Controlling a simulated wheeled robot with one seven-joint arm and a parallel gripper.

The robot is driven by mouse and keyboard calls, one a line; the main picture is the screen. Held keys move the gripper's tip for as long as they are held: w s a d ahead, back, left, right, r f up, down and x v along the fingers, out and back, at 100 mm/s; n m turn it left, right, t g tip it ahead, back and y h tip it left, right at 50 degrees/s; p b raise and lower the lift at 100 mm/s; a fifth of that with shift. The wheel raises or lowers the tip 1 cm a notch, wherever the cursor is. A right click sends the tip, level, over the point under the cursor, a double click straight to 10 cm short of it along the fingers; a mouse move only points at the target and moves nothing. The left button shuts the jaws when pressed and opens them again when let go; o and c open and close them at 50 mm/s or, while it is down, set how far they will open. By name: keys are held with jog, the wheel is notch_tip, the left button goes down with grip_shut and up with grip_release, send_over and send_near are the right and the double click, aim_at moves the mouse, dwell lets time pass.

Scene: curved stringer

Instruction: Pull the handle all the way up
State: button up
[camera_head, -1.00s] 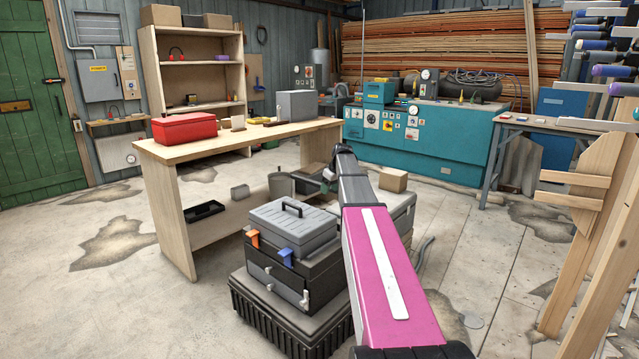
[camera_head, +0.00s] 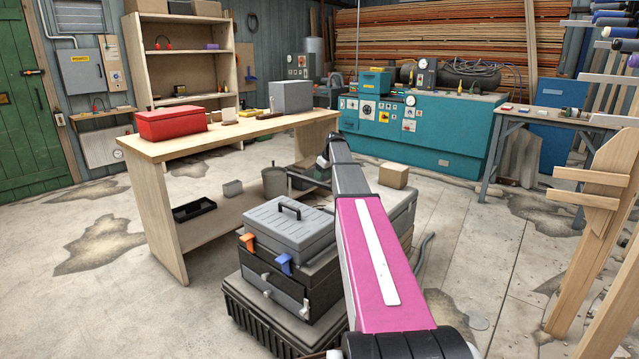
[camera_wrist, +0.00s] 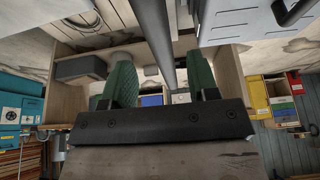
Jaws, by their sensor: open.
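A grey toolbox stack (camera_head: 290,228) stands on the floor, with a small black carry handle (camera_head: 290,208) on its lid. A dark bar (camera_head: 306,181), which looks like a pull handle, sticks out behind the stack near my arm's far end. In the wrist view a thick grey bar (camera_wrist: 153,25) runs down between the two green fingers of my gripper (camera_wrist: 160,62). The fingers are open, one on each side, with visible gaps. I cannot tell the bar's depth between them. The toolbox and its black handle (camera_wrist: 292,12) show at the wrist view's upper right. My arm hides part of the stack.
A wooden workbench (camera_head: 250,133) with a red box (camera_head: 172,122) stands behind and left of the stack. A cardboard box (camera_head: 394,176) lies on the right. A teal machine (camera_head: 425,130) is at the back. Wooden racks (camera_head: 595,220) stand at right. The left floor is mostly clear.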

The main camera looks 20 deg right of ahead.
jog(key=shift+x, duration=2.25)
